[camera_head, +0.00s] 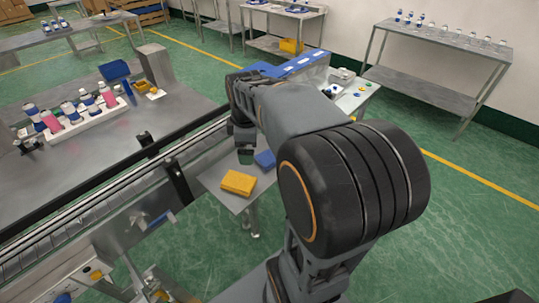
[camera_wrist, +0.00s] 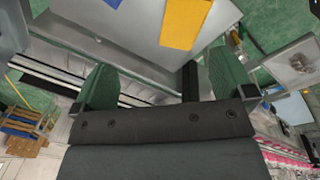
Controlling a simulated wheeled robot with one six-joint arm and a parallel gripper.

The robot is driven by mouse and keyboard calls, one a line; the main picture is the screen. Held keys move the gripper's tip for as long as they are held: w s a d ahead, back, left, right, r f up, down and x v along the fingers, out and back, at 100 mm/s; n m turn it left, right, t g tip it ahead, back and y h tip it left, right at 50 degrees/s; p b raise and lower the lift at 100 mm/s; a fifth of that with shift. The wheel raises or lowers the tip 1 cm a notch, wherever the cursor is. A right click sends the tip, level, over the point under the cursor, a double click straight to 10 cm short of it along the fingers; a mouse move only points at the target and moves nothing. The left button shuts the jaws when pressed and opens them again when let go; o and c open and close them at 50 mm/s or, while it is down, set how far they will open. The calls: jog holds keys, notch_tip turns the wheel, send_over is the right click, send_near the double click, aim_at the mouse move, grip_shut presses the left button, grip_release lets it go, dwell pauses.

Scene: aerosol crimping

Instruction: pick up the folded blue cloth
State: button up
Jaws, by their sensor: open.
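The folded blue cloth (camera_head: 265,159) lies on the small grey side table (camera_head: 213,178), and my arm hides part of it in the head view. In the wrist view only a sliver of the blue cloth (camera_wrist: 113,2) shows at the top edge. My gripper (camera_head: 246,156) points down over the table, just left of the cloth in the head view. In the wrist view my gripper (camera_wrist: 162,80) has its two green fingertips wide apart with nothing between them. I cannot tell its exact height above the table.
A yellow folded cloth (camera_head: 238,183) lies on the same table, nearer the front; it also shows in the wrist view (camera_wrist: 186,22). A conveyor (camera_head: 110,190) runs along the table's left. A workbench with a white tray (camera_head: 90,121) of bottles stands beyond it. Green floor is open at right.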

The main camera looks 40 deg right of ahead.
jog(key=w+d+n+g, duration=0.1)
jog(key=w+d+n, duration=0.3)
jog(key=d+n, duration=0.3)
send_over(267, 158)
notch_tip(267, 158, down, 8)
jog(key=shift+w+r+p, duration=0.1)
jog(key=shift+p, duration=0.35)
jog(key=shift+f+p, duration=0.4)
jog(key=shift+f, duration=2.75)
jog(key=shift+c, duration=0.4)
jog(key=c, duration=0.8)
jog(key=shift+c, duration=0.2)
